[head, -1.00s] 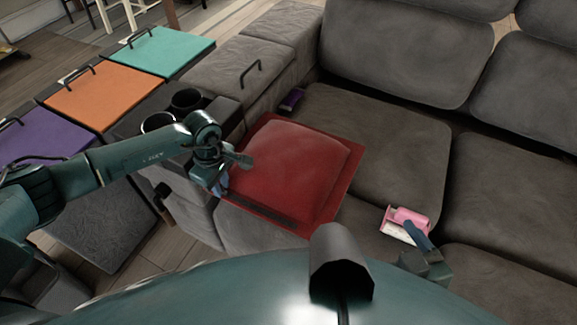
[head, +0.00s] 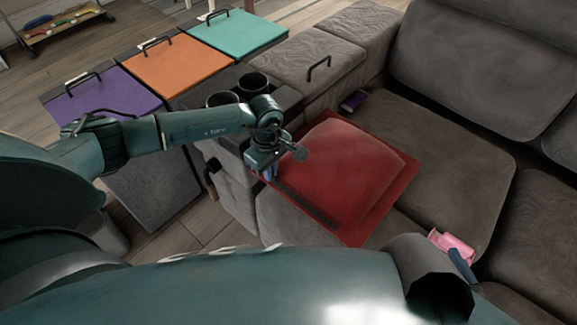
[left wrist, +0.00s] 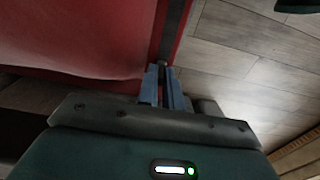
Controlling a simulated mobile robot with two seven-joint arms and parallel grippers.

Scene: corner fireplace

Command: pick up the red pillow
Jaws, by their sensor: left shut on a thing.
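The red pillow (head: 352,165), square with a flat rim and a dark strip along its near edge, lies on the grey couch seat. My left gripper (head: 268,173) is at its near left edge. In the left wrist view, the blue fingers of this gripper (left wrist: 165,72) are close together on the edge of the red pillow (left wrist: 85,38). The pillow still appears to rest on the seat. Of my right gripper, only a blue finger (head: 462,265) shows, beside a pink object; whether it is open or shut is unclear.
The pink object (head: 453,245) is on the couch at the right. Dark cup holders (head: 252,85) and purple, orange and teal lidded boxes (head: 238,34) stand to the left. Wooden floor shows below the left arm.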

